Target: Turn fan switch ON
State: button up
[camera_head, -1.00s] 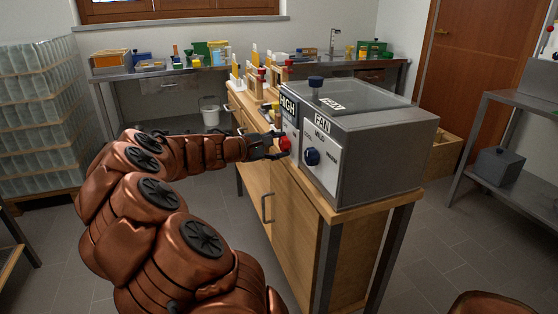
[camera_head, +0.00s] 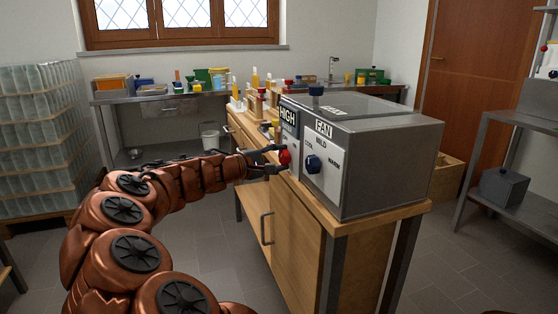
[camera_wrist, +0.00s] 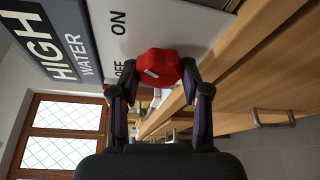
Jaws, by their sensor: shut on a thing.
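The grey control box (camera_head: 385,165) stands on the near end of a wooden cabinet. Its panel labelled FAN carries a blue knob (camera_head: 313,163) with the words COOL, MILD and WARM around it. Left of this is a panel headed HIGH (camera_head: 288,114), read as HIGH WATER in the wrist view. A red knob (camera_head: 285,157) sits on that panel, beside the words OFF and ON in the wrist view. My gripper (camera_head: 272,160) is shut on the red knob, with one finger on each side of it in the wrist view (camera_wrist: 158,68). A pale mark shows on its face.
The wooden cabinet (camera_head: 290,225) has a metal handle below my gripper. A metal bench (camera_head: 150,97) with small items runs along the back wall. A metal shelf (camera_head: 525,120) stands at right. Stacked clear containers (camera_head: 35,140) are at left. Floor between is mostly clear.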

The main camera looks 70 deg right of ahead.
jog(key=o, duration=1.1)
jog(key=shift+o, duration=0.2)
jog(key=shift+w+a, duration=0.1)
jog(key=v, duration=1.2)
